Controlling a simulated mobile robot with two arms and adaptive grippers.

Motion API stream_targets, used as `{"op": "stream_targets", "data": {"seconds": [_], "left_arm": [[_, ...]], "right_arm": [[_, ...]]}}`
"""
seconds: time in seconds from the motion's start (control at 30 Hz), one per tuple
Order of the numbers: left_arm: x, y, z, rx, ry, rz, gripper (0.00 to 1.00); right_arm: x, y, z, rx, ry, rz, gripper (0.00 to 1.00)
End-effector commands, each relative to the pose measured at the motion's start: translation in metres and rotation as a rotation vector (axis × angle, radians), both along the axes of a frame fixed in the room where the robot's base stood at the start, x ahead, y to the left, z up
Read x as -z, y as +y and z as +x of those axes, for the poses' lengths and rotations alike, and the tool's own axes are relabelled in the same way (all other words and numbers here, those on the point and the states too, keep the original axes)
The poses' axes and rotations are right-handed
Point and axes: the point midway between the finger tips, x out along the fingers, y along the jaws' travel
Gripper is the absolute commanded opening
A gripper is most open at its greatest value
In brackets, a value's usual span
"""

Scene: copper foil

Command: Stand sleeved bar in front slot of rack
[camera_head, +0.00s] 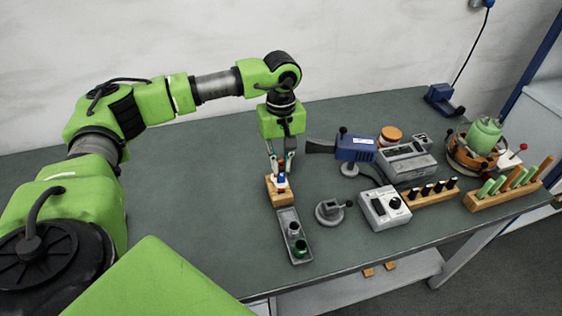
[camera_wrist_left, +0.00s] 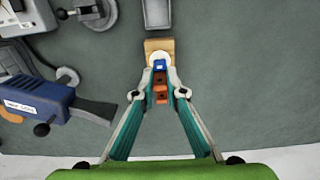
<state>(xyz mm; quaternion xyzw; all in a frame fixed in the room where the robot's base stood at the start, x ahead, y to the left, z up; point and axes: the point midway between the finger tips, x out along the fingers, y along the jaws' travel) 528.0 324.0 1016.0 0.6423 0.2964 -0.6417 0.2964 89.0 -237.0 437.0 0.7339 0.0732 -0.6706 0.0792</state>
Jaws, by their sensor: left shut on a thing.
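My left gripper (camera_head: 281,168) points down at a small wooden block (camera_head: 271,194) on the table, left of centre. Its fingers are shut on a small piece with blue, white and red-orange parts (camera_head: 281,181), which I take to be the sleeved bar. In the left wrist view the fingertips (camera_wrist_left: 159,93) close around this piece (camera_wrist_left: 160,67), over the block (camera_wrist_left: 152,45). I cannot tell whether it touches the block. Two wooden racks stand at the right: one holds black-topped pegs (camera_head: 428,197), the other green and wooden bars (camera_head: 509,191). My right gripper is out of view.
A grey tray (camera_head: 286,217) with a grey and a green round part lies just in front of the block. A round metal stand (camera_head: 329,211), a grey meter (camera_head: 384,208) and a blue tool (camera_head: 355,147) are to the right. The table's left side is clear.

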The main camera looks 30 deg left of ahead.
Motion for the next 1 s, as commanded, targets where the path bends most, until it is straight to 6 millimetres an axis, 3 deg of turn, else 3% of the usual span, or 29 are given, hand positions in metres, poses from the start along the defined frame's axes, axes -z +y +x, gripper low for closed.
{"op": "stream_targets", "data": {"seconds": [1.0], "left_arm": [[0.0069,0.0003,0.0007,0.0,0.0,0.0,0.0]], "right_arm": [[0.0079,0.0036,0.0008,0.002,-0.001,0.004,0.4]]}}
